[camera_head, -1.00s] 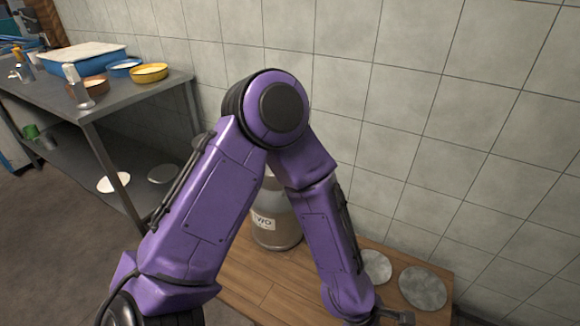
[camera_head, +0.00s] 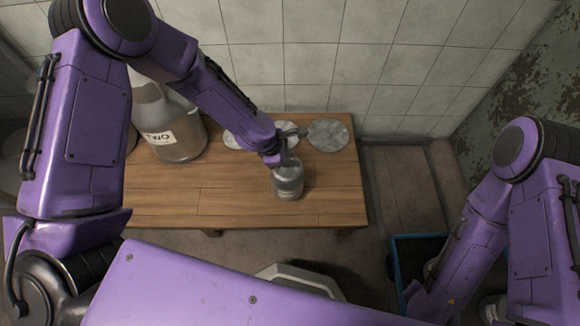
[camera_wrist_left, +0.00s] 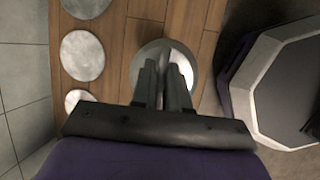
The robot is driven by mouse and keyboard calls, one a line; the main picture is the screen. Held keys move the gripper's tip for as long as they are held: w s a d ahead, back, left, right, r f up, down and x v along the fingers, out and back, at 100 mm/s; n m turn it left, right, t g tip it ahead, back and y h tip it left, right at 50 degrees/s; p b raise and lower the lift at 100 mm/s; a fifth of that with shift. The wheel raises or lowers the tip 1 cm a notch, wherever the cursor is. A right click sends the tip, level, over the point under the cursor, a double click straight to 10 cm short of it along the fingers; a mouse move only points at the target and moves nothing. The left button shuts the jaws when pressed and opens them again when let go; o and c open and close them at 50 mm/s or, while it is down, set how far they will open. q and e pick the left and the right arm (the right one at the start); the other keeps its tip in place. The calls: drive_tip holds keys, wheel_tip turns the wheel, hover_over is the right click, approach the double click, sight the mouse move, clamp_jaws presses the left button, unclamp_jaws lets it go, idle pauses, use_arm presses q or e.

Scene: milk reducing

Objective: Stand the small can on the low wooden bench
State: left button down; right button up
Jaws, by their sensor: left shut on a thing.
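The small can (camera_head: 288,184) is a grey metal can at the right part of the low wooden bench (camera_head: 232,208), near its front edge. It looks upright, on or just above the boards; I cannot tell whether its base touches. My left gripper (camera_head: 285,162) comes down from above and is shut on the can's top. In the left wrist view the can (camera_wrist_left: 150,50) shows as a round shape beneath the closed fingers (camera_wrist_left: 165,72), over the planks. My right arm shows at the right; its gripper is not visible.
A large can labelled TWO (camera_head: 165,130) stands on the bench's left part. Pale round discs (camera_head: 328,136) lie along the bench's back, near the tiled wall (camera_head: 300,60). A blue-rimmed crate (camera_head: 396,262) sits on the floor at right. The bench's front middle is clear.

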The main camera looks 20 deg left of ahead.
use_arm(q)
drive_tip(key=w+f, duration=0.1)
drive_tip(key=w+a+f, duration=0.1)
drive_tip(key=f, duration=0.1)
drive_tip(key=shift+w+f+b, duration=0.1)
drive_tip(key=shift+w+b, duration=0.25)
wheel_tip(320, 180, down, 3)
drive_tip(key=shift+f+b, duration=0.15)
drive_tip(key=shift+b, duration=0.35)
drive_tip(key=c, duration=1.1)
unclamp_jaws()
drive_tip(key=p+v, duration=0.3)
drive_tip(key=v, duration=0.9)
drive_tip(key=shift+s, duration=0.1)
